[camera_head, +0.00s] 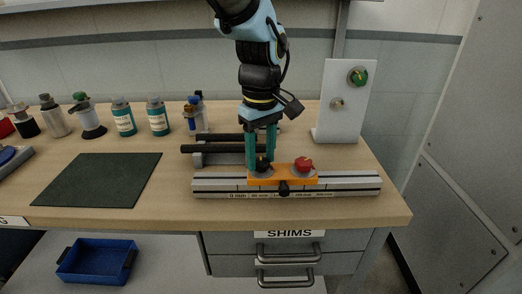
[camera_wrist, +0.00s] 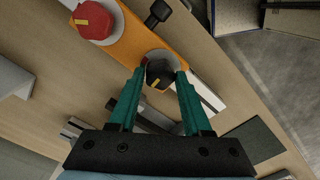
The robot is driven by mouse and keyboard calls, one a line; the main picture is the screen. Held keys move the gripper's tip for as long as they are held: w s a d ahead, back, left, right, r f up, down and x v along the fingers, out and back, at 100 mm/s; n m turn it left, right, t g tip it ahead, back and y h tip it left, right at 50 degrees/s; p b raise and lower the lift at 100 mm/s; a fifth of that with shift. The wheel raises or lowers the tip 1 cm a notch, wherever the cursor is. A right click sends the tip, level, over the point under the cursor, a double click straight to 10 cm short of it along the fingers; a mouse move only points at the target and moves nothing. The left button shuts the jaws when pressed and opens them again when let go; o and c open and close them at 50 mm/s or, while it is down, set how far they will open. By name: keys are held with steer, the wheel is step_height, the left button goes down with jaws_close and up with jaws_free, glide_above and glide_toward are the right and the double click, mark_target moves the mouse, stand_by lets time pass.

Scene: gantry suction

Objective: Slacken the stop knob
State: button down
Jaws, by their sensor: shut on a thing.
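An orange carriage (camera_head: 284,181) sits on a silver rail with a printed scale (camera_head: 345,184) near the table's front edge. A black knob with a yellow mark (camera_wrist: 159,80) stands on the carriage's left part in the head view. My gripper (camera_head: 261,162) points down from above, with its two teal fingers on either side of this black knob, shut on it. A red knob (camera_head: 304,164) with a pale mark is to its right; it also shows in the wrist view (camera_wrist: 92,20). A smaller black knob (camera_head: 284,188) sticks out of the carriage's front. No label tells which is the stop knob.
Dark bars (camera_head: 212,149) lie behind the rail. A white upright panel (camera_head: 344,95) with a green knob (camera_head: 357,76) stands at the back right. Several bottles (camera_head: 123,117) stand at the back left. A dark mat (camera_head: 95,182) lies bare at left. Drawers are below.

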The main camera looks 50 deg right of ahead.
mark_target(261, 160)
steer(key=shift+n+p, duration=0.45)
steer(key=shift+n, duration=0.75)
steer(key=shift+c, duration=1.7)
jaws_free()
steer(key=shift+r, duration=0.1)
step_height(261, 160, up, 11)
steer(key=b, duration=0.1)
steer(key=shift+b, duration=0.3)
steer(key=shift+f, duration=0.2)
